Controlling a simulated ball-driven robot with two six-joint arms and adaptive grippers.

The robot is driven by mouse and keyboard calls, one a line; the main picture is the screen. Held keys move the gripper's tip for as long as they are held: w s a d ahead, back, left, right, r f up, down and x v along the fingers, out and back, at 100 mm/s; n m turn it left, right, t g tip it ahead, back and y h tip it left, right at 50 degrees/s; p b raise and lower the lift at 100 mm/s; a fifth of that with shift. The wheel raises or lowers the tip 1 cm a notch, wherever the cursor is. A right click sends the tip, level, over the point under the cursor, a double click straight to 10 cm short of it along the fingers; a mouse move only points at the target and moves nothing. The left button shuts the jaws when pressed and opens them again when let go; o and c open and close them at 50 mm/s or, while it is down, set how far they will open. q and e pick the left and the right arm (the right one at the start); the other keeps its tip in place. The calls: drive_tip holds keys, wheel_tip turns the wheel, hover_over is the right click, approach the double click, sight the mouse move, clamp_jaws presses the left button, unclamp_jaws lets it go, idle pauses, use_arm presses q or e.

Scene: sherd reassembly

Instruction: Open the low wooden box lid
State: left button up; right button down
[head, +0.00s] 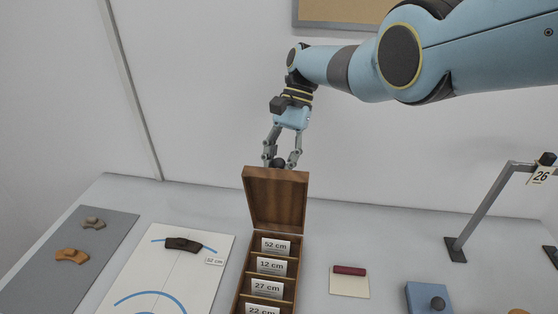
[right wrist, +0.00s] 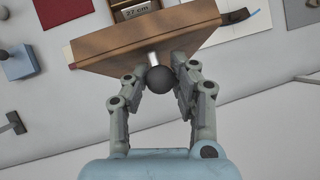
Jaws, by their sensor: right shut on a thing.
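The low wooden box (head: 238,300) stands on the table with its lid (head: 277,201) raised to about upright at the far end. Cards marked 52 cm, 12 cm, 27 cm and 22 cm stand in its compartments. My right gripper (head: 281,163) is at the lid's top edge, shut on the dark round knob (right wrist: 160,79). In the right wrist view the fingers flank this knob, and the lid (right wrist: 140,42) lies just beyond it. My left gripper is in neither view.
A grey mat (head: 62,232) with sherds and a white sheet (head: 150,272) with a dark sherd (head: 184,244) lie left of the box. A red bar (head: 349,270), a blue block (head: 421,297) and a grey stand (head: 483,211) are to the right.

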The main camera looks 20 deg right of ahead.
drive_tip(key=c, duration=1)
unclamp_jaws()
drive_tip(key=shift+s+f, duration=0.1)
drive_tip(key=shift+f, duration=0.05)
drive_tip(key=v, duration=0.7)
drive_tip(key=shift+d+r, duration=0.15)
drive_tip(key=shift+r, duration=0.15)
drive_tip(key=shift+f, duration=0.1)
